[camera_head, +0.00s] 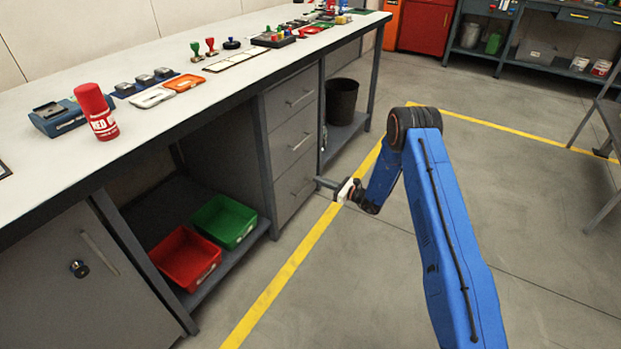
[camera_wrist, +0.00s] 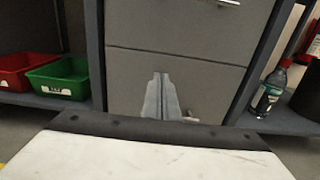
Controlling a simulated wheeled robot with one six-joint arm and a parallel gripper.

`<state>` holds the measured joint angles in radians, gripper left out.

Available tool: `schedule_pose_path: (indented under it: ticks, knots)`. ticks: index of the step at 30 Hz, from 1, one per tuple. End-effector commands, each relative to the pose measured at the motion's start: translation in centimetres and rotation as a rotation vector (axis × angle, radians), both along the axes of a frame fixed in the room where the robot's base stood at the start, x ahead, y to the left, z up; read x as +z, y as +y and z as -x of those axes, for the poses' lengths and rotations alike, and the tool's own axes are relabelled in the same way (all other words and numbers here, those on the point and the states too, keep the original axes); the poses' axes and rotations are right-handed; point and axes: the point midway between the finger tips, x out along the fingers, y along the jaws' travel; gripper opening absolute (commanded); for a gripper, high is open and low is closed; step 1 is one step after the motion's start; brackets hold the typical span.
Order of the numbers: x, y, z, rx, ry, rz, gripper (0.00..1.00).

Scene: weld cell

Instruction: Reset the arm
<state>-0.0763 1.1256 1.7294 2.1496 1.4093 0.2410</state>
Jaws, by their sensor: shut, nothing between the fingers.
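My blue arm reaches out over the floor to the right of the workbench. My gripper (camera_head: 328,184) is at its end, in front of the grey drawers (camera_head: 291,143) under the bench. In the wrist view the two fingers of my gripper (camera_wrist: 161,82) lie together, pointing at a grey drawer front (camera_wrist: 180,80). The fingers are shut with nothing between them. I cannot tell how close the fingertips are to the drawer front.
A long white-topped workbench (camera_head: 150,130) runs along the left. A red bin (camera_head: 186,262) and a green bin (camera_head: 224,221) sit on its lower shelf. A black bucket (camera_head: 341,101) and, in the wrist view, a bottle (camera_wrist: 268,92) stand right of the drawers. Floor on the right is open.

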Motion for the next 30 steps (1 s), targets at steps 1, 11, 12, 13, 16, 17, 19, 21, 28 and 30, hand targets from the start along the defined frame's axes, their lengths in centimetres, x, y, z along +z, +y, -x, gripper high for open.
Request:
schedule_pose_path:
  ticks: [1,11,12,13,16,17,19,21,28,30]
  knots:
    - [0.0,-0.5,0.2,0.0,0.0,0.0,0.0]
    - [0.3,-1.5,0.9,0.004,-0.003,0.001,0.0]
    - [0.7,-1.4,1.0,0.01,-0.007,0.004,0.0]
    - [1.2,-1.3,1.1,0.016,-0.012,0.008,0.0]
    - [3.6,-1.0,1.7,0.053,-0.036,0.029,0.0]
    - [4.5,-0.8,2.0,0.069,-0.046,0.038,0.0]
    - [7.0,-0.5,2.9,0.11,-0.074,0.062,0.0]
    - [9.4,-0.2,4.0,0.153,-0.101,0.09,0.0]
    - [16.7,0.3,8.2,0.29,-0.196,0.19,0.0]
    - [18.7,0.3,9.7,0.33,-0.226,0.223,0.0]
